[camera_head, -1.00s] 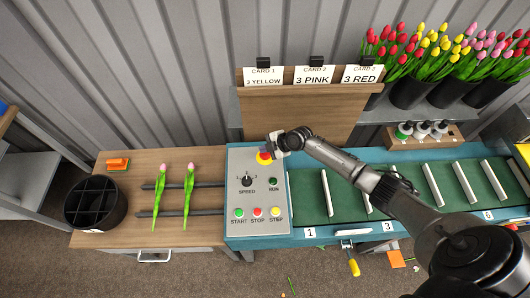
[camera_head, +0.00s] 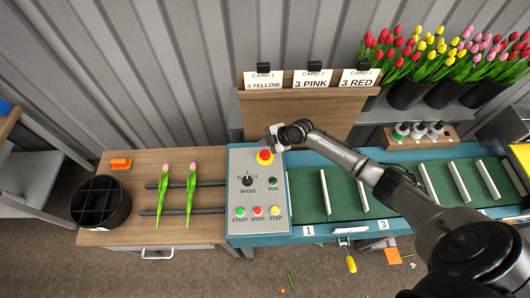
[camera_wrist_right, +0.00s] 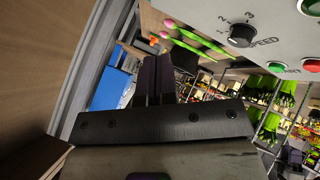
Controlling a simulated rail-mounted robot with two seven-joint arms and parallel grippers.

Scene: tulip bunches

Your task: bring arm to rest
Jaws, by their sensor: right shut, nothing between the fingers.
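My right gripper (camera_head: 272,140) is at the top edge of the grey control panel (camera_head: 238,192), close to the red stop button on its yellow base (camera_head: 265,156). In the right wrist view my right gripper's dark fingers (camera_wrist_right: 158,75) are together with nothing between them. The speed knob (camera_wrist_right: 241,35) and part of the panel show at the upper right there. My right arm reaches in from the right over the conveyor (camera_head: 345,192). My left gripper is not in view.
Two pink tulips (camera_head: 191,190) lie across dark rails on the wooden table (camera_head: 130,235). A black divided bin (camera_head: 100,203) and an orange block (camera_head: 120,164) are there too. Tulip buckets (camera_head: 405,93) stand at the back right. A card board (camera_head: 310,115) stands behind the panel.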

